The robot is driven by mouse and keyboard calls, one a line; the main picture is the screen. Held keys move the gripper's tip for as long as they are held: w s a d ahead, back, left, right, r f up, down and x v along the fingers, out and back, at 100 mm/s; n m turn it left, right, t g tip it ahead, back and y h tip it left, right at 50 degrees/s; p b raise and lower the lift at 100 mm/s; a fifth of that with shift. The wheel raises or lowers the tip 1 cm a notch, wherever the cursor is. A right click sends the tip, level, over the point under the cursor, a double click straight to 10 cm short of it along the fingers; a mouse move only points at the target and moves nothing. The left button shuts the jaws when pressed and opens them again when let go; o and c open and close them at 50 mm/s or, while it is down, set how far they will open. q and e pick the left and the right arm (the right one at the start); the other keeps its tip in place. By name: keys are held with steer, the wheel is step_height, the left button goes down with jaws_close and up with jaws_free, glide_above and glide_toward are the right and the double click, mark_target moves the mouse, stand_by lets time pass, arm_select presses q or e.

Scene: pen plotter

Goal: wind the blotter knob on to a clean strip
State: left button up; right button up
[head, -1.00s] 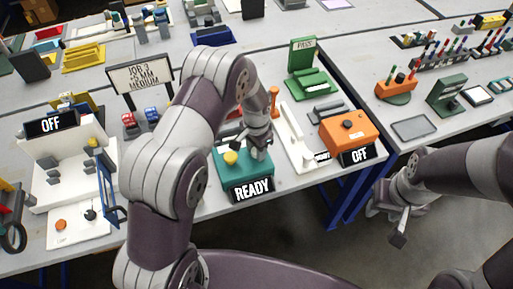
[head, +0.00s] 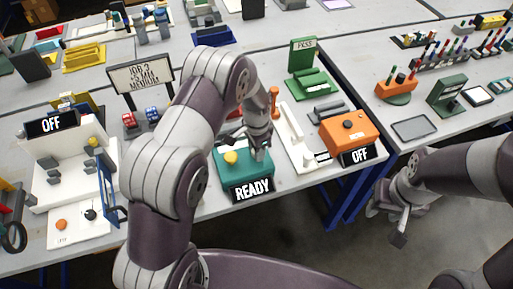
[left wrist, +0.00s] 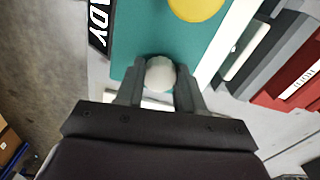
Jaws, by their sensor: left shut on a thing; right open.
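A teal box (head: 232,178) with a READY display (head: 252,189) stands at the table's front edge, with a yellow button (head: 230,157) on top. In the left wrist view a pale round knob (left wrist: 160,74) sits at the edge of the teal top. My left gripper (left wrist: 158,85) is shut on this knob, one finger on each side. In the head view my left gripper (head: 262,150) points down on the box and hides the knob. A small white strip (left wrist: 150,103) shows below the knob, partly hidden by the fingers. My right gripper (head: 397,215) hangs open and empty off the table's front edge.
An orange box (head: 345,130) with an OFF display (head: 360,155) stands to the right. A white machine (head: 70,160) with another OFF display (head: 51,122) is at the left. A sign (head: 140,75) stands behind my left arm. A gap separates the right table.

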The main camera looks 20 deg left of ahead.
arm_select(q)
steer(key=o, duration=1)
steer(key=shift+r, duration=0.1)
steer(key=shift+o, duration=0.2)
step_height(320, 180, up, 13)
steer(key=b, duration=0.1)
steer(key=s+a+n, duration=0.2)
steer(key=s+n, duration=0.2)
steer(key=s, duration=0.5)
steer(key=s+a+r+n+t, duration=0.1)
steer(key=s+n, duration=0.4)
steer(key=s, duration=0.5)
steer(key=shift+a+n, duration=0.3)
steer(key=shift+a, duration=0.05)
